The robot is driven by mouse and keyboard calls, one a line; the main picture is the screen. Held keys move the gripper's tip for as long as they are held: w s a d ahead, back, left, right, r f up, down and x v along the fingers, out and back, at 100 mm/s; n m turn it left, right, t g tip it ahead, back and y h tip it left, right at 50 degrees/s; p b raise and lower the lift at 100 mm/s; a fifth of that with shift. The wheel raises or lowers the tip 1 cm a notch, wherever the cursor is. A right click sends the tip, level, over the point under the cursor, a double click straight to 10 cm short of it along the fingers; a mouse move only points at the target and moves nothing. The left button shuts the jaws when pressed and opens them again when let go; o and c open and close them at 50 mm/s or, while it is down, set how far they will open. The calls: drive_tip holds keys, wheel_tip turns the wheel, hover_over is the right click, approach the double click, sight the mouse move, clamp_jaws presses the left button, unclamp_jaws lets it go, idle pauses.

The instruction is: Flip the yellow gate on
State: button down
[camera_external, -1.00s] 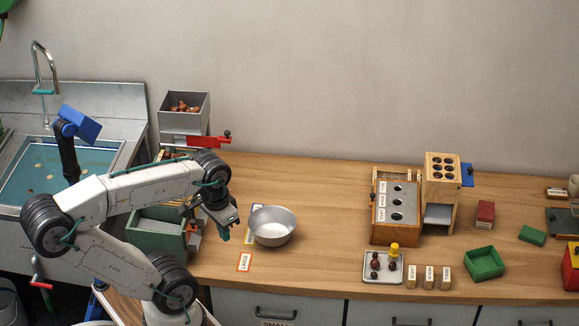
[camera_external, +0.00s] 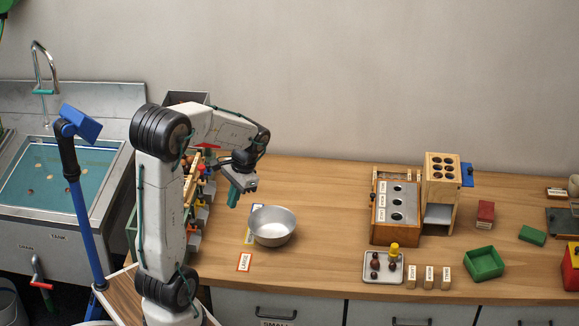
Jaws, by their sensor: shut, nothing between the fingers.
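My gripper (camera_external: 234,196) points down with its teal fingers shut and empty. It hangs above the table, just right of the sorting rack and behind the metal bowl. A small yellow part (camera_external: 203,213), probably the yellow gate, shows on the right side of the sorting rack (camera_external: 194,232). It is partly hidden and too small for me to tell its position. The gripper is apart from it, up and to the right. My arm covers much of the rack. A grey hopper (camera_external: 188,97) tops the rack, mostly behind my arm.
A metal bowl (camera_external: 272,226) stands right of the rack, by a card marked LARGE (camera_external: 244,262). A wooden box with round holes (camera_external: 396,207), a small tray (camera_external: 382,272) and a green box (camera_external: 484,263) stand farther right. The table between bowl and wooden box is clear.

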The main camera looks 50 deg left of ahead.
sight(201, 203)
drive_tip(key=w+a+f+m+y, duration=0.1)
drive_tip(key=w+a+f+m, duration=0.2)
drive_tip(key=a, duration=0.4)
drive_tip(key=w+a+f+m+y, duration=0.1)
drive_tip(key=w+a+f+m, duration=0.3)
drive_tip(key=w+a, duration=0.2)
drive_tip(key=shift+a, duration=1.05)
drive_tip(key=x, duration=1)
drive_tip(key=shift+s+a+r, duration=0.4)
drive_tip(key=shift+s+r, duration=0.25)
drive_tip(key=shift+r, duration=0.05)
drive_tip(key=shift+s+a+r, duration=0.4)
drive_tip(key=shift+s+r, duration=0.2)
drive_tip(key=shift+r, duration=0.05)
drive_tip(key=shift+r, duration=0.1)
